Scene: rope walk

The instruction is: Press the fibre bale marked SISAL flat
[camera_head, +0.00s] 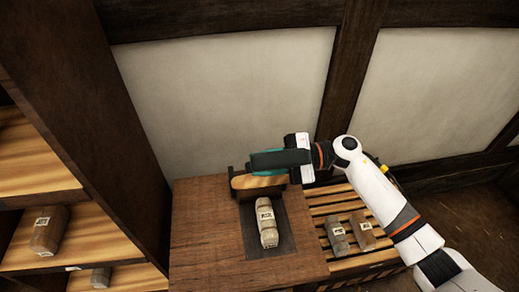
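A pale, bound fibre bale (267,229) with a small label lies on a dark plate (285,240) set on a wooden table (205,240). The label is too small to read, so I cannot tell whether it says SISAL. Behind the bale stands a press part with a light wooden board (258,182) and dark frame, raised clear of the bale. My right gripper (275,159) is at the top of this press, beside or around a teal part (262,153). Its fingers overlap that part, and their closure is not clear. My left gripper is not in view.
A slatted rack (325,208) at the right of the table holds a grey bale (337,236) and a brown bale (362,230). A shelf unit (100,120) at left holds further bales (48,229). A pale wall panel (225,95) stands close behind.

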